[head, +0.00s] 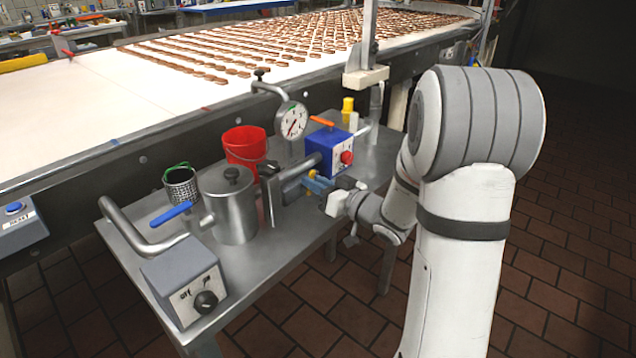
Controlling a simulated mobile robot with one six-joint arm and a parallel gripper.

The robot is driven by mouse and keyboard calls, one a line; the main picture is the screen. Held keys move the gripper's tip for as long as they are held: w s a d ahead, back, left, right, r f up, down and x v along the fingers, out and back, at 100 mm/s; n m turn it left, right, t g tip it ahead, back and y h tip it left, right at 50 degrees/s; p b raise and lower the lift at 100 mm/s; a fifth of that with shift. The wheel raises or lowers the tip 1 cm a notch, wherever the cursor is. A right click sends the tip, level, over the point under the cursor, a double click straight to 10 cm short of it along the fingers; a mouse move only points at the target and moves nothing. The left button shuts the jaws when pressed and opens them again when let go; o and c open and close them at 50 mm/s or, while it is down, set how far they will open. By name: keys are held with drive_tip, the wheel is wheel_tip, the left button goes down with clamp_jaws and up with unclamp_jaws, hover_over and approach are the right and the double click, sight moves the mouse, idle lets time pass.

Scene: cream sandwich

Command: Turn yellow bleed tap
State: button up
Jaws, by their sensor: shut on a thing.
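The yellow bleed tap (312,174) shows as a small yellow patch at the side of the metal pipework, right of the lidded steel pot. My gripper (320,184) reaches in from the right and is shut on it. The jaws and a small blue part beside them hide most of the tap, so its turn angle cannot be told.
A steel pot (235,207), red bucket (245,142), pressure gauge (291,120), blue box (328,145) and grey switch box (185,283) crowd the steel table (262,262). A conveyor (110,90) carrying rows of brown biscuits runs behind. Tiled floor lies open in front.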

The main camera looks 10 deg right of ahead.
clamp_jaws()
drive_tip(key=shift+s+a+f+n+b, duration=0.1)
drive_tip(key=shift+f+n+b, duration=0.05)
drive_tip(key=shift+n+b, duration=0.45)
drive_tip(key=o, duration=0.7)
unclamp_jaws()
drive_tip(key=shift+c, duration=0.2)
drive_tip(key=shift+r, duration=0.2)
drive_tip(key=v, duration=0.7)
drive_tip(key=shift+s+p, duration=0.3)
drive_tip(key=shift+p, duration=0.1)
